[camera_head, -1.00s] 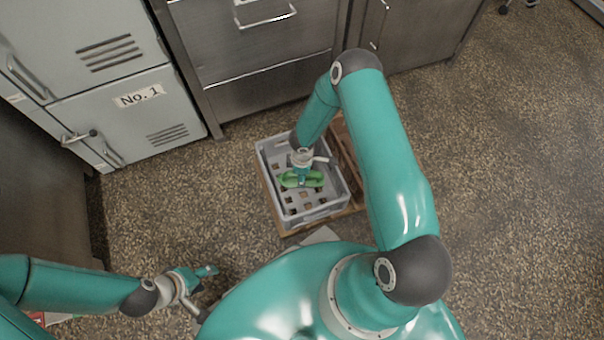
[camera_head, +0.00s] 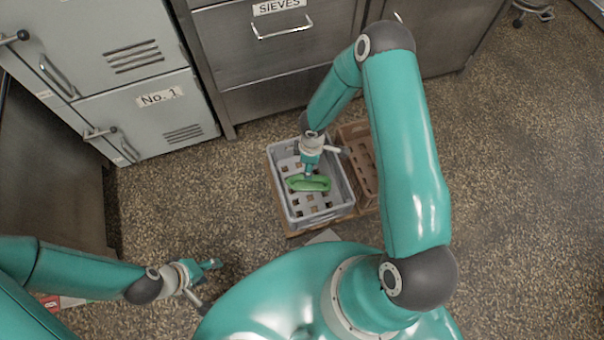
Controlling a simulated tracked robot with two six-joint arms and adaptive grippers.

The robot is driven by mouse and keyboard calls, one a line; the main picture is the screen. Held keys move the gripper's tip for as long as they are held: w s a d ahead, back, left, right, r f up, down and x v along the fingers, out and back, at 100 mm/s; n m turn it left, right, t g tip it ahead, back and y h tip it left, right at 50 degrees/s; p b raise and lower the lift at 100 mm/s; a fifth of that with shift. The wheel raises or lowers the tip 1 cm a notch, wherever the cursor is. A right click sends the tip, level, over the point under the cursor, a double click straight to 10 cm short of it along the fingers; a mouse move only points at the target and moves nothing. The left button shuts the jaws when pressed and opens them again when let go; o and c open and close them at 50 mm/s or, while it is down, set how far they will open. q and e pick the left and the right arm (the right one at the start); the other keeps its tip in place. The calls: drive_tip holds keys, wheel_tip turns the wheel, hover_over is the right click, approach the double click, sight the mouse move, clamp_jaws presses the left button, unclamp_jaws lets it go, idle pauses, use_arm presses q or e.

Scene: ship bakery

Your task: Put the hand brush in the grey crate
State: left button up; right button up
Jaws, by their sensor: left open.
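The grey crate (camera_head: 279,203) stands on the floor in the middle of the view. A green thing with a loop-like handle, which I take to be the hand brush (camera_head: 309,184), shows within the crate's outline; whether it rests on the crate's bottom is hard to tell. My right gripper (camera_head: 308,172) points down over the crate, its tips at the far edge of the brush. Its finger gap is too small to make out, and I cannot tell whether it touches the brush. My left gripper (camera_head: 211,266) is open and empty, low over the floor at the left, away from the crate.
A brown crate (camera_head: 358,157) stands right beside the grey one, partly behind my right arm. Steel drawers (camera_head: 270,60) and grey lockers (camera_head: 150,110) line the back. A small red and white item (camera_head: 55,302) lies at lower left. The right floor is clear.

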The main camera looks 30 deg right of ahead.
drive_tip(key=s+a+r+m+y, duration=0.1)
drive_tip(key=s+a+r+m, duration=0.1)
drive_tip(key=s+a+m, duration=0.4)
drive_tip(key=s+a+r+m+y, duration=0.2)
drive_tip(key=s+a+r+m, duration=0.1)
drive_tip(key=s+a+m, duration=0.3)
drive_tip(key=a, duration=0.2)
drive_tip(key=shift+s+a+t+y, duration=0.3)
drive_tip(key=shift+s+a, duration=0.05)
drive_tip(key=shift+s, duration=0.05)
drive_tip(key=shift+r, duration=0.15)
wheel_tip(320, 180, up, 30)
drive_tip(key=p, duration=3)
